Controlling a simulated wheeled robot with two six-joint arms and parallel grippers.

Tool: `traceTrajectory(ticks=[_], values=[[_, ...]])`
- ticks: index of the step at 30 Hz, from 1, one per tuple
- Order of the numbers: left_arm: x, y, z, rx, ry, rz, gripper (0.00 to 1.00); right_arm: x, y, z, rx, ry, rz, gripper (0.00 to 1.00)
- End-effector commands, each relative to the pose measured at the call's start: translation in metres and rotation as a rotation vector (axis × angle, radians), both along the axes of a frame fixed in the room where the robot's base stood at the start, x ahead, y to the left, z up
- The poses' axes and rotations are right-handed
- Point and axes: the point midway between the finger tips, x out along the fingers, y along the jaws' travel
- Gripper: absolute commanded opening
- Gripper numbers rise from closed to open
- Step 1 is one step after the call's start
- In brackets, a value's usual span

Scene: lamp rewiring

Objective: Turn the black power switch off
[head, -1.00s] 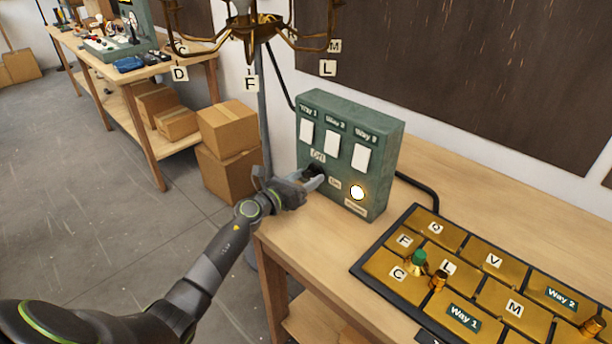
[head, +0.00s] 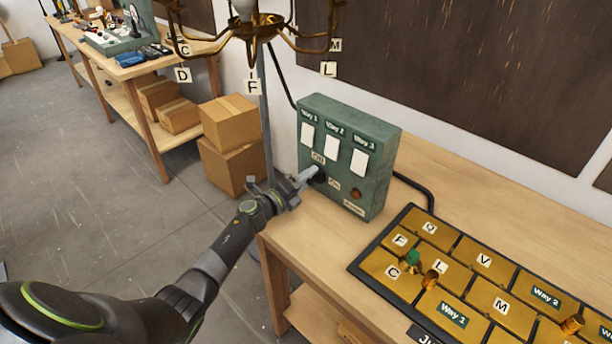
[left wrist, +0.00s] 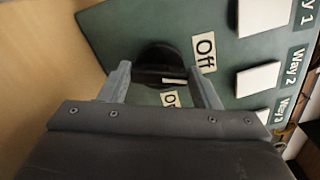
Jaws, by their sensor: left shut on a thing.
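The black power switch (head: 320,178) is a round knob low on the front of the green control box (head: 372,190). In the left wrist view the knob (left wrist: 158,62) sits between the "Off" label (left wrist: 205,52) and the "On" label (left wrist: 169,99), with a short white mark on it. My left gripper (head: 311,175) is shut on the knob, its two fingers on either side of it in the left wrist view (left wrist: 160,76). The indicator light (head: 356,194) on the box is dark amber, unlit. My right gripper is not in view.
The box stands on a wooden bench (head: 440,180) near a tray of brass lettered plates (head: 483,262) with small terminals. A brass chandelier (head: 250,30) hangs above left. Cardboard boxes (head: 232,165) stand on the floor behind my arm. A black cable (head: 425,188) leaves the box.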

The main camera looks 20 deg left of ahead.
Motion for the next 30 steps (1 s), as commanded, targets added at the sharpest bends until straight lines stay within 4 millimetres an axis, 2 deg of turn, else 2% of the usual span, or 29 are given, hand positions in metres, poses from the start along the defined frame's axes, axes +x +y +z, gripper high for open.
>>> traceTrajectory(ticks=[6,15,30], values=[[0.000,0.000,0.001,-0.162,0.061,0.001,0.34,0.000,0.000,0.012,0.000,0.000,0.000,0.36],[0.000,0.000,-0.002,-0.308,0.113,0.002,0.34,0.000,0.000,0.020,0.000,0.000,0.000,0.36],[0.000,0.000,-0.003,-0.362,0.133,0.001,0.34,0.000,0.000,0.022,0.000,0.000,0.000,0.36]])
